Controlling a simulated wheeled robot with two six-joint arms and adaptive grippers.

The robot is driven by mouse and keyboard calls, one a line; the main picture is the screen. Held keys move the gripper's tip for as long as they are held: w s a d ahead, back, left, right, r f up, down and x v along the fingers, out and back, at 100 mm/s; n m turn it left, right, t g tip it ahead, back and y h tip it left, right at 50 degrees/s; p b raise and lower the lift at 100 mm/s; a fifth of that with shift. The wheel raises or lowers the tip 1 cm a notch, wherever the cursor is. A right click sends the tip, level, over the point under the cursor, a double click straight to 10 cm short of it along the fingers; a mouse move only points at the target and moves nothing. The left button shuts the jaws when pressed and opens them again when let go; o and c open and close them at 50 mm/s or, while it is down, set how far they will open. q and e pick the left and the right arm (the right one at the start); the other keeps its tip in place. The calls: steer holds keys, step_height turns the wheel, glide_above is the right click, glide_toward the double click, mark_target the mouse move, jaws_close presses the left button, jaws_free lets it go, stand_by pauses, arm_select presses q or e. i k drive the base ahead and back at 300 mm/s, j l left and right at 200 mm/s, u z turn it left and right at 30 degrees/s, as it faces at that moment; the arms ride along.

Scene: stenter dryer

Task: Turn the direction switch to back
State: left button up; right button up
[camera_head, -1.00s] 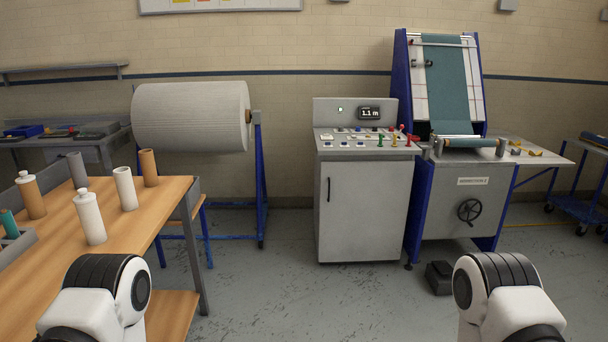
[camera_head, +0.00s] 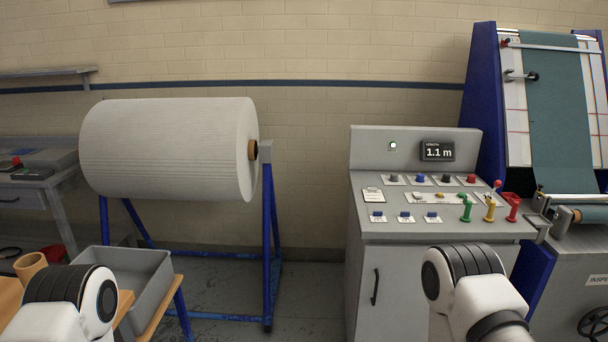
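The grey control console (camera_head: 396,278) stands ahead, right of the middle. Its sloped top carries several knobs and switches, among them a blue knob (camera_head: 420,178), a black knob (camera_head: 446,178) and a red knob (camera_head: 471,178) in the back row. Green (camera_head: 465,207), yellow (camera_head: 489,207) and red (camera_head: 513,207) levers stand at the right. Labels are too small to read, so I cannot tell which one is the direction switch. My two arms show at the bottom left and bottom right; neither gripper is in view.
A large white fabric roll (camera_head: 170,148) on a blue stand is left of the console. The inspection machine (camera_head: 567,130) with green cloth stands close at the right. A grey bin (camera_head: 140,275) is at the lower left. Floor between stand and console is open.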

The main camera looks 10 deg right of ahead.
mark_target(446, 177)
steer(key=i+j+z, duration=0.2)
steer(key=i, duration=0.55)
steer(key=j+z, duration=0.1)
steer(key=z, duration=0.25)
steer(key=j+z, duration=0.1)
steer(key=z, duration=0.3)
steer(key=j+z, duration=0.1)
steer(key=z, duration=0.25)
steer(key=i, duration=0.05)
